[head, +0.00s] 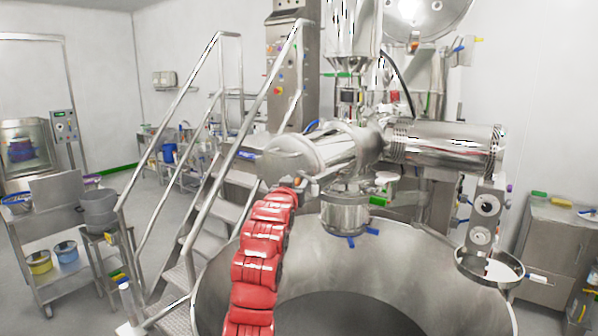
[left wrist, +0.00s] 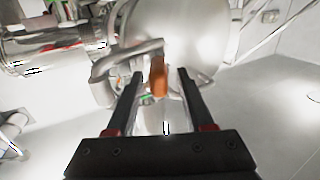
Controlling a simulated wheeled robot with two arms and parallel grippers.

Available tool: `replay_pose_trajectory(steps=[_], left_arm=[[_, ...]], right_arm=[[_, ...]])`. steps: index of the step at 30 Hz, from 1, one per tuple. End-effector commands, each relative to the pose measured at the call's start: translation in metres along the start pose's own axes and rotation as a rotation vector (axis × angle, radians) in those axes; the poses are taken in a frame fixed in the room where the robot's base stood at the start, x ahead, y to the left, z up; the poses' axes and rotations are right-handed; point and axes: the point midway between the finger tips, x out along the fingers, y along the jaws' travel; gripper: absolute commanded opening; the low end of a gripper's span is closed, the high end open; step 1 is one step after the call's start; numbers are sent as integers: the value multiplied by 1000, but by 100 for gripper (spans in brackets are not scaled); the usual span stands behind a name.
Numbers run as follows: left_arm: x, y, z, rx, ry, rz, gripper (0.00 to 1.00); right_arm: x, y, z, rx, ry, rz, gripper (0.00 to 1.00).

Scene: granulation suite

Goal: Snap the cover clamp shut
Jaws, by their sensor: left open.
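The cover clamp shows in the left wrist view as an orange handle (left wrist: 158,77) in front of a rounded steel cover (left wrist: 185,35). My left gripper (left wrist: 160,72) is open, with its two dark fingers either side of the orange handle. A gap shows between the handle and each finger; I cannot tell how deep the handle sits between them. In the head view, my red left arm reaches up to the steel cover (head: 288,158) at the end of the horizontal housing. My left gripper (head: 306,183) is small there, just under the cover. My right gripper is not in view.
A large steel bowl (head: 400,250) fills the lower middle. A railed stair (head: 215,195) stands left of the arm. A horizontal steel cylinder (head: 445,146) is on the right. A round open lid (head: 425,12) with an orange part hangs at the top. Carts stand far left.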

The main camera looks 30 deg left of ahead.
Motion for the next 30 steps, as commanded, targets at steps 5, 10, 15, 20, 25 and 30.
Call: replay_pose_trajectory(steps=[5,10,15,20,25,30], left_arm=[[21,0,-3,-2,0,0,52],[33,-1,-1,-1,-2,-1,52],[36,0,-1,1,3,-1,52],[36,0,0,1,2,-1,52],[36,0,0,1,2,-1,33],[36,0,0,1,1,-1,2]], right_arm=[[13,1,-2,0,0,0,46],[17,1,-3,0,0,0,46],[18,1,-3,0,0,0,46],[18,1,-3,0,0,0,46],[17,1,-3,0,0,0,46],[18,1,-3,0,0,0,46]])
